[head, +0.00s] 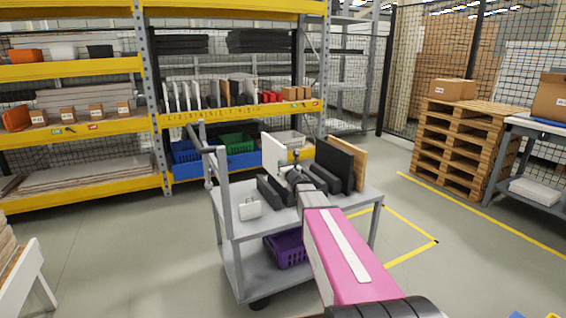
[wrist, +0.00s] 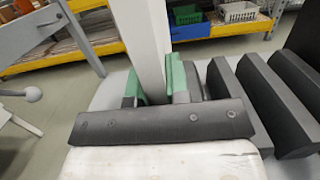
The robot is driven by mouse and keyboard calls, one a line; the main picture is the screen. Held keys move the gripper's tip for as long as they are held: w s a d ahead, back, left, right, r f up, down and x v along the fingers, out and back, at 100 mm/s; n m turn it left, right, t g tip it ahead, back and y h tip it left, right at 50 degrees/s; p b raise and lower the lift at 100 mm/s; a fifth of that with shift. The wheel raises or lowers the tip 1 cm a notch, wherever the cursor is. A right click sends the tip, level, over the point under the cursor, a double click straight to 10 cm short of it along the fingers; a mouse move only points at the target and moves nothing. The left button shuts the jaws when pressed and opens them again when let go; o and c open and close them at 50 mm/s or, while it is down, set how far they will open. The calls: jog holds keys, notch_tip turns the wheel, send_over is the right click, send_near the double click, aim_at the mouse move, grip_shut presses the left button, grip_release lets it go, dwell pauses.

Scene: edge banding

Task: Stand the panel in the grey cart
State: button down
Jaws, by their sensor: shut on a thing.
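A white panel (head: 273,156) stands upright over the grey cart (head: 240,225), beside its black blocks. My gripper (head: 292,172) is shut on the panel. In the wrist view the panel (wrist: 150,45) rises between the two green-padded fingers (wrist: 158,82). Its lower edge is hidden, so I cannot tell whether it touches the deck. Several black blocks (wrist: 240,95) form a row of slots to the right of the fingers. In the head view, a black panel (head: 334,162) and a wood-coloured panel (head: 359,165) stand upright at the right end of the row.
A purple basket (head: 286,249) is on the lower shelf. Yellow shelving (head: 75,70) stands behind, pallets (head: 452,145) at right.

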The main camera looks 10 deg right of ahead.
aim_at(283, 185)
jog(key=shift+f, duration=5.25)
jog(key=c, duration=1)
grip_release()
jog(key=shift+f, duration=0.1)
jog(key=shift+s, duration=0.1)
